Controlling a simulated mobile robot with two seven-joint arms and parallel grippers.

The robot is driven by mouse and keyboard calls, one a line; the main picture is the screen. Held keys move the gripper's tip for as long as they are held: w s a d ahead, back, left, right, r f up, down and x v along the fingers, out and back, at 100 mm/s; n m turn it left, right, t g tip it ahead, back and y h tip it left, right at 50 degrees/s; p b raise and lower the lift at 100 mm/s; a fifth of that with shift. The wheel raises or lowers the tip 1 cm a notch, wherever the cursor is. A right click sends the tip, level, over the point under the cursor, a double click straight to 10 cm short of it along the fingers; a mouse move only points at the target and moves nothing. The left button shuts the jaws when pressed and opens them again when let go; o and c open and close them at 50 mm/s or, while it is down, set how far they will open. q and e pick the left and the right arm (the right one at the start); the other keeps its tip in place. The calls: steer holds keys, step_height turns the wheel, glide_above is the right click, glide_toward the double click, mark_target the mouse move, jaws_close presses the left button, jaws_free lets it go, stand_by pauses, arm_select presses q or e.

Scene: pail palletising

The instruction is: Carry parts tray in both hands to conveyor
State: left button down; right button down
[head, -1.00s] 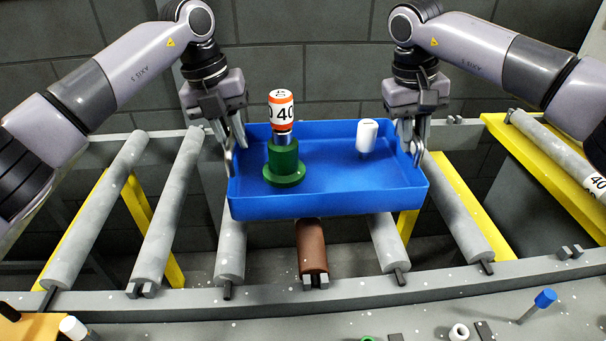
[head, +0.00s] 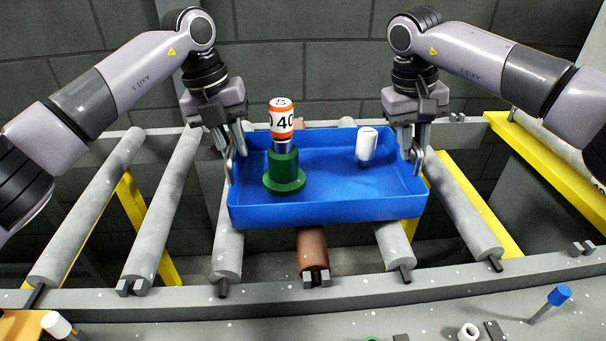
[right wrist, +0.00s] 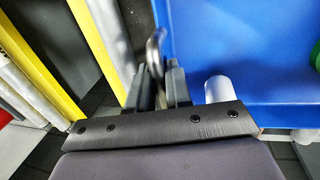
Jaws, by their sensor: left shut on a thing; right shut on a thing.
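The blue parts tray (head: 330,211) is over the conveyor (head: 150,222) rollers in the head view, roughly level. I cannot tell whether it touches the rollers. In it stand a green flanged part (head: 284,172) with an orange and white labelled cylinder (head: 282,118) on top, and a white cylinder (head: 367,144). My left gripper (head: 230,150) is shut on the tray's left end. My right gripper (head: 417,152) is shut on the tray's right end. In the right wrist view the right gripper's fingers (right wrist: 160,85) close around a metal handle (right wrist: 156,50) beside the blue tray wall.
A grey rail (head: 400,288) runs along the front of the rollers. Yellow beams (head: 535,155) stand at the right. On the near surface are a blue-topped pin (head: 559,296), a white ring (head: 468,331) and a white-capped part (head: 57,325). A grey block wall closes the back.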

arm_select(q)
steer(key=shift+f+b, duration=0.7)
arm_select(e)
steer(key=shift+f, duration=0.8)
arm_select(q)
steer(key=c, duration=1)
jaws_free()
steer(key=shift+c, duration=0.2)
arm_select(e)
steer(key=c, duration=1)
jaws_free()
steer(key=shift+r, duration=0.1)
steer(key=shift+c, duration=0.2)
arm_select(q)
steer(key=shift+r, duration=0.15)
arm_select(e)
steer(key=shift+r, duration=0.2)
arm_select(q)
step_height(320, 180, up, 12)
steer(key=a, duration=0.2)
steer(key=shift+s+a+f, duration=0.15)
steer(key=shift+f, duration=0.05)
arm_select(e)
step_height(320, 180, up, 11)
steer(key=a, duration=0.2)
steer(key=shift+s+a+r, duration=0.15)
steer(key=shift+r, duration=0.05)
steer(key=shift+s, duration=0.1)
